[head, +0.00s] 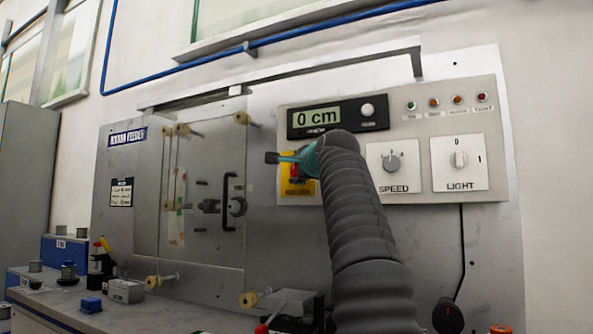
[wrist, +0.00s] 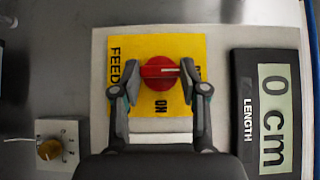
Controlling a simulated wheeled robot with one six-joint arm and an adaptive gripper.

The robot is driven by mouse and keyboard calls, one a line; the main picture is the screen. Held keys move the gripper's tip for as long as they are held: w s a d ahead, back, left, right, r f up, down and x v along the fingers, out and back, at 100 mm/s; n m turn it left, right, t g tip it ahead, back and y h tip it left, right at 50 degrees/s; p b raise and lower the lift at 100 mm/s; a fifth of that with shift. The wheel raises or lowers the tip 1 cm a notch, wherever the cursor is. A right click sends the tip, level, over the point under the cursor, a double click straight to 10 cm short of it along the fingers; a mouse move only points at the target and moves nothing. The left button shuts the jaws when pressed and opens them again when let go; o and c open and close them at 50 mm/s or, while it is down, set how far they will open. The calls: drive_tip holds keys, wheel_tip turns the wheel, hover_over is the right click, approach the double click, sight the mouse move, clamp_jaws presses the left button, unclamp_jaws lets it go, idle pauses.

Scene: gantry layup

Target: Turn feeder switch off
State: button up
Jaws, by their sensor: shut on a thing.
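The feeder switch is a red round knob (wrist: 160,73) with a raised bar, on a yellow plate (wrist: 203,46). In the wrist view the bar lies level, with a pale mark toward its right end. "ON" is printed below the knob; "FEED..." at left and the label at right are partly covered by my fingers. My gripper (wrist: 160,77) is shut on the red knob, one finger at each side of it. In the head view my gripper (head: 285,158) is in front of the yellow plate (head: 300,187) and hides most of the knob.
A length display (head: 315,118) reading "0 cm" sits above the switch. The speed dial (head: 391,161) and light switch (head: 460,158) are to the right. A clear guard panel (head: 205,150) with a black handle stands to the left. Bench items (head: 125,290) lie below left.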

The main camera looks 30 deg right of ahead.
drive_tip(key=o, duration=1.1)
drive_tip(key=shift+o, duration=0.2)
drive_tip(key=shift+s, duration=0.1)
drive_tip(key=s+a, duration=0.1)
drive_tip(key=s, duration=1)
drive_tip(key=shift+s+a, duration=0.25)
drive_tip(key=shift+s, duration=0.15)
drive_tip(key=s+a+f+n+g+y, duration=0.1)
drive_tip(key=s+a+f+n+g, duration=0.2)
drive_tip(key=f, duration=0.6)
drive_tip(key=s+a+f+n+g, duration=0.1)
drive_tip(key=a+f+n, duration=0.2)
drive_tip(key=a+f, duration=0.35)
drive_tip(key=s+a+f+n+g+y, duration=0.1)
drive_tip(key=s+a+f+n+g, duration=0.15)
drive_tip(key=f, duration=0.75)
drive_tip(key=s+a+f+n+g, duration=0.1)
drive_tip(key=s+a+f+n, duration=0.1)
drive_tip(key=s+f, duration=0.4)
drive_tip(key=s+a+f+n+g, duration=0.2)
drive_tip(key=s+f+n, duration=0.3)
drive_tip(key=f, duration=1)
drive_tip(key=s+a+f+n+g, duration=0.2)
drive_tip(key=s+f+n, duration=0.1)
drive_tip(key=s+f, duration=0.4)
wheel_tip(320, 180, down, 3)
drive_tip(key=shift+a+f+n, duration=0.15)
drive_tip(key=shift+a+n, duration=0.2)
